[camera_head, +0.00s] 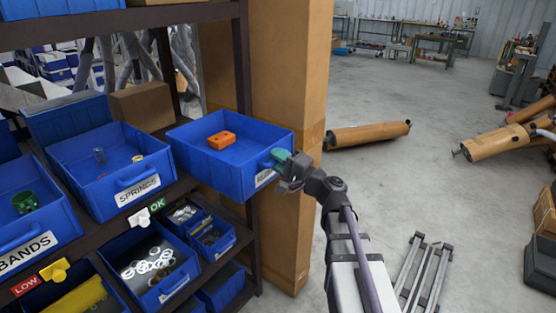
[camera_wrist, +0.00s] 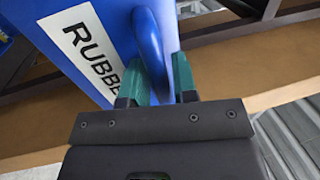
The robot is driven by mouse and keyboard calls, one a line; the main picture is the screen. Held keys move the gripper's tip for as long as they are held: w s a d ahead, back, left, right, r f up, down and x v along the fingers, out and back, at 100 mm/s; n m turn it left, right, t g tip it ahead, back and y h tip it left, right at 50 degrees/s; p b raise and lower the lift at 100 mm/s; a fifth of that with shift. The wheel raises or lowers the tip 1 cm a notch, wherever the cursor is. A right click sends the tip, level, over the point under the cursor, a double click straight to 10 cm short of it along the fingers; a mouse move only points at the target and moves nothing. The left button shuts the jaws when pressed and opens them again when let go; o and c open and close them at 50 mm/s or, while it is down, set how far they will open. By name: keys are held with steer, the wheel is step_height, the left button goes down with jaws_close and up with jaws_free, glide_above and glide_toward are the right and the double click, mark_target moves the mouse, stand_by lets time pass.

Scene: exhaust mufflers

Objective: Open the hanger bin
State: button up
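A blue open-top bin (camera_head: 262,135) sticks out from the shelf, with an orange block (camera_head: 221,140) inside. Its white front label is partly hidden in the head view; in the wrist view the label (camera_wrist: 93,52) reads "RUBBE", the rest cut off. My gripper (camera_head: 279,158) is at the bin's front, by the label. In the wrist view, the green fingers of my gripper (camera_wrist: 158,88) stand on both sides of the bin's blue handle (camera_wrist: 182,67) and look shut on it. The contact itself is partly hidden.
A springs bin (camera_head: 131,142) and a bands bin (camera_head: 38,232) sit to the left. Smaller bins (camera_head: 208,232) sit on the shelf below. A tall cardboard box (camera_head: 300,100) stands close behind my gripper. Cardboard-wrapped tubes (camera_head: 368,135) lie on the open floor.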

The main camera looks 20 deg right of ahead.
steer(key=b+v, duration=0.2)
steer(key=v, duration=0.8)
steer(key=shift+s+d, duration=0.25)
steer(key=shift+s, duration=0.1)
steer(key=shift+a+f, duration=0.1)
steer(key=s+a+f+n+g+h+p, duration=0.2)
steer(key=s+a+f+n+g+h, duration=0.2)
steer(key=f+g, duration=0.4)
steer(key=s+a+f+n+g+h+p, duration=0.2)
steer(key=s+a+f+n+g+h, duration=0.3)
steer(key=s+f+n+g+h, duration=0.1)
steer(key=shift+s+a+f+n+g+h, duration=0.35)
steer(key=shift+s+f+g+h, duration=0.2)
steer(key=shift+f+g+h, duration=0.65)
